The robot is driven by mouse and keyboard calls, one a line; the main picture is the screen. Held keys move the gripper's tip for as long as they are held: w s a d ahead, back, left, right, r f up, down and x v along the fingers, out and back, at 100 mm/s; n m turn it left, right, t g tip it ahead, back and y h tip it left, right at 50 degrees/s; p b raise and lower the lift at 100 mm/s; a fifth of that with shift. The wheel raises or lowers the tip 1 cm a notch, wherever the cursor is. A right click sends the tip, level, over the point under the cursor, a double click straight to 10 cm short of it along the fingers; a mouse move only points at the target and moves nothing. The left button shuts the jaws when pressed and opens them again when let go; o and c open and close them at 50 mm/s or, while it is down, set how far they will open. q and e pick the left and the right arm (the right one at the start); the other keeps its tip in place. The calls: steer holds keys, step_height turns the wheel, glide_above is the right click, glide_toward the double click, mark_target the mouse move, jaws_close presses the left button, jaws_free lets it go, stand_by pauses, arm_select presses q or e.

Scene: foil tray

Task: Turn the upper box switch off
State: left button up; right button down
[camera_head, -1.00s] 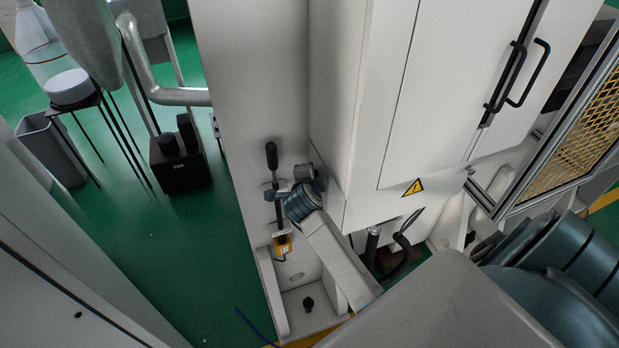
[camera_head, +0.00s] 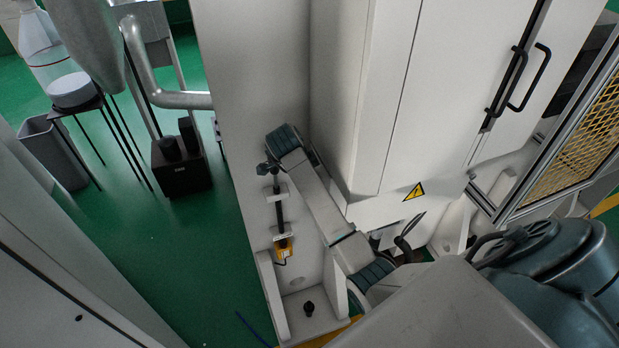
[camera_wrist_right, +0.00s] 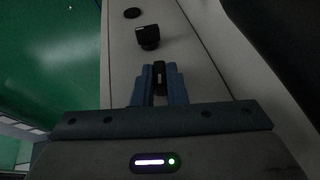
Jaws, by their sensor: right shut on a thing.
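A switch assembly on the pale panel shows in the head view, with a dark vertical rod (camera_head: 280,215) between pale brackets and a yellow box (camera_head: 284,250) below. My right gripper (camera_head: 267,170) is at the rod's upper end, where the wrist partly hides the handle. In the right wrist view, my right gripper (camera_wrist_right: 158,84) has its blue fingers shut on a narrow black handle (camera_wrist_right: 159,73). A black block (camera_wrist_right: 148,37) and a black disc (camera_wrist_right: 132,12) show beyond the fingers on the pale surface. My left gripper is out of view.
A white cabinet (camera_head: 395,100) with black door handles stands right of the panel. A black knob (camera_head: 308,306) is on the low ledge below. A black box (camera_head: 181,172) and grey bin (camera_head: 52,150) stand on the open green floor (camera_head: 130,255) at left.

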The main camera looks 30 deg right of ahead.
steer(key=shift+g, duration=0.4)
steer(key=shift+r, duration=0.1)
steer(key=c, duration=1.5)
jaws_free()
steer(key=shift+d, duration=0.1)
steer(key=shift+o, duration=0.2)
